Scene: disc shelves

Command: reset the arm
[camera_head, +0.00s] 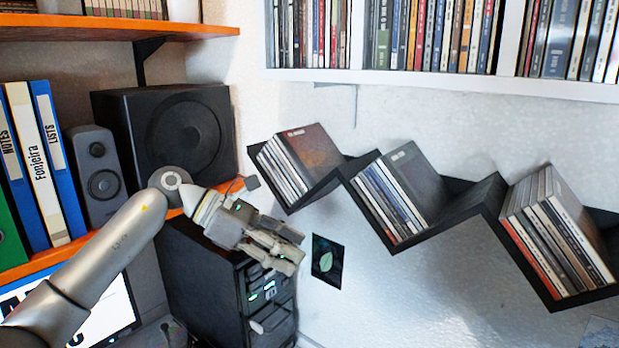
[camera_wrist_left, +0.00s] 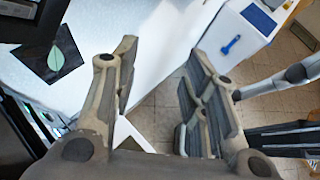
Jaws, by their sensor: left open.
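My left arm (camera_head: 110,250) comes in from the lower left in the head view and reaches up toward the middle. Its gripper (camera_head: 290,247) is in front of the black computer tower, below the zigzag disc shelf. In the left wrist view the gripper (camera_wrist_left: 160,70) has its two fingers spread apart, with nothing between them. My right gripper does not show clearly in either view.
The black zigzag shelf (camera_head: 330,181) holds several groups of disc cases. A dark leaf card (camera_head: 327,262) is just right of the gripper. A black speaker (camera_head: 185,135), a computer tower (camera_head: 215,275) and an orange shelf (camera_head: 110,27) are at left. White wall lies right of the card.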

